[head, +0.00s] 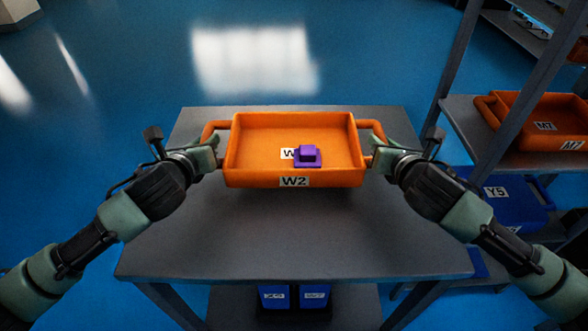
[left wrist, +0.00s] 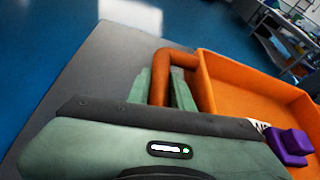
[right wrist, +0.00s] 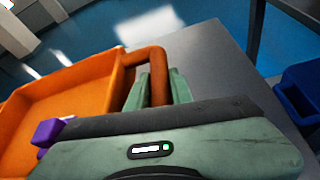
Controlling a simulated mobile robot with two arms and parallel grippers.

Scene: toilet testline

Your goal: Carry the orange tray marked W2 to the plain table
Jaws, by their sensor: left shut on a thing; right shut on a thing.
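The orange tray marked W2 (head: 250,177) is over the grey table (head: 300,240) in the head view. I cannot tell for sure whether it rests on the top or hangs just above it. A purple block-shaped object (head: 308,156) lies inside it, partly covering an inner label. My left gripper (head: 212,150) is shut on the tray's left handle, which shows between the fingers in the left wrist view (left wrist: 163,80). My right gripper (head: 376,155) is shut on the right handle, also seen in the right wrist view (right wrist: 158,80). The tray looks level.
A shelf rack (head: 455,110) stands at the right, holding an orange tray marked M7 (head: 535,125) and a blue bin marked Y5 (head: 515,208).

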